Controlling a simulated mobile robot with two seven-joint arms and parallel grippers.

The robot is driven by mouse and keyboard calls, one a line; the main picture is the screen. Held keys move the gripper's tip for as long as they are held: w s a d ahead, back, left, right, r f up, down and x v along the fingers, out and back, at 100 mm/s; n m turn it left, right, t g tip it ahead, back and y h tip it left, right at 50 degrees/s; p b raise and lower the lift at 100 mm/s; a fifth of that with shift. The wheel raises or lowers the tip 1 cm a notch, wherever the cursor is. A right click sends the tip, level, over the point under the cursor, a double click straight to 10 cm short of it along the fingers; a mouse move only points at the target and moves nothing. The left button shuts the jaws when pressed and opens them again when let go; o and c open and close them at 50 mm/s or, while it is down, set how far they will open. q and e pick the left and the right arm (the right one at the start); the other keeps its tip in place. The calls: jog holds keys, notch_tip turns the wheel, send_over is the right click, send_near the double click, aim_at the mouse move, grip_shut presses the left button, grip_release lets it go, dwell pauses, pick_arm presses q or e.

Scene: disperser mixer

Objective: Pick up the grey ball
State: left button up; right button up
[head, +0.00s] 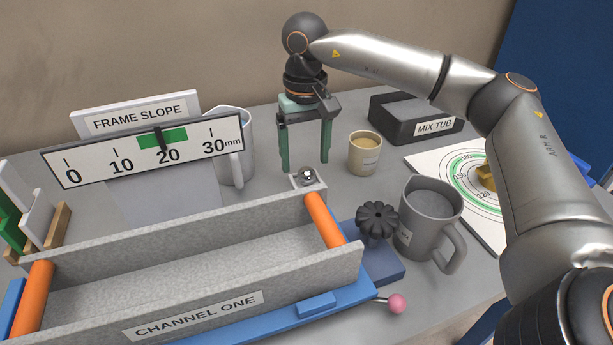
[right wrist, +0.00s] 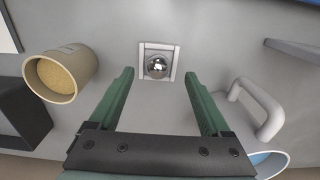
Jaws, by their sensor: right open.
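The grey ball (head: 307,174) is small and shiny. It sits in a small square light holder (head: 293,181) at the far right end of the channel. In the right wrist view the ball (right wrist: 157,66) lies in its holder (right wrist: 143,50), ahead of the fingertips and between their lines. My right gripper (head: 305,165) points down behind the ball in the head view, with its green fingers apart and nothing between them. The fingers also show in the right wrist view (right wrist: 160,75). My left gripper is not in view.
The grey channel (head: 180,270) with orange ends fills the front left. A beige cup (head: 364,155), a grey mug (head: 428,220), a black knob (head: 377,220) and the MIX TUB block (head: 400,115) stand right. A pale jug (head: 236,150) stands left of my right gripper behind the slope scale (head: 110,165).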

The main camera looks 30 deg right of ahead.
aim_at(306, 168)
jog(key=f, duration=0.3)
jog(key=shift+d+f, duration=0.2)
jog(key=shift+c, duration=0.2)
grip_shut()
dwell(0.3)
